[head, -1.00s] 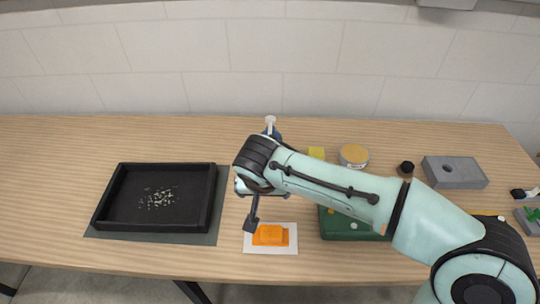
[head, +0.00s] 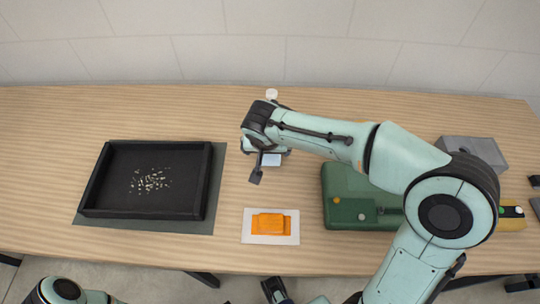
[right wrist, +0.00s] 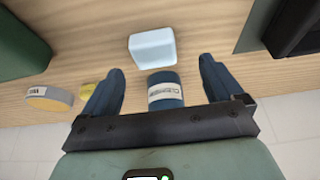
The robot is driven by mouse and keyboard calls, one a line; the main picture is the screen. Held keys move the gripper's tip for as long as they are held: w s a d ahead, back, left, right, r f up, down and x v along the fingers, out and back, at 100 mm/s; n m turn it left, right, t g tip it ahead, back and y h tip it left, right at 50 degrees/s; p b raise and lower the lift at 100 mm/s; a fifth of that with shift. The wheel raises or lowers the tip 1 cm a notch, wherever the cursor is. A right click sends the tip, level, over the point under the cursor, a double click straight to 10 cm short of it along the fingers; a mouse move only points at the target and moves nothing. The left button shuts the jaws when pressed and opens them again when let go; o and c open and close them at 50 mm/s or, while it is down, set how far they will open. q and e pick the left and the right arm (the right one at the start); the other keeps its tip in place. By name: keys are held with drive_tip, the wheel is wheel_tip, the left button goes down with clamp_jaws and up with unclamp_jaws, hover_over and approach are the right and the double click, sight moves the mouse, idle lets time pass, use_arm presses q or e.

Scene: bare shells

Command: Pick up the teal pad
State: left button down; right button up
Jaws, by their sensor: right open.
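A pale blue block with rounded corners, the only visible match for the teal pad (head: 271,160), lies on the table below my right gripper. In the right wrist view this pad (right wrist: 152,48) is just beyond the fingertips, apart from them. My right gripper (right wrist: 161,68) is open and empty, one finger on each side of the view. In the head view one dark fingertip of the right gripper (head: 257,176) shows left of the pad; the wrist covers the rest. Dark and mint parts of mine show at the bottom edge; the left jaws cannot be made out.
A dark blue labelled bottle (right wrist: 165,90) stands behind the pad. An orange pad (head: 268,222) lies on a white sheet in front. A black tray (head: 92,180) is left and a green case (head: 345,180) right.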

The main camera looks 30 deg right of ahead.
sight(270, 156)
drive_tip(key=x, duration=0.5)
drive_tip(key=shift+s+d+f, duration=0.1)
drive_tip(key=shift+d+f, duration=0.2)
drive_tip(key=shift+d, duration=0.05)
drive_tip(key=c, duration=1)
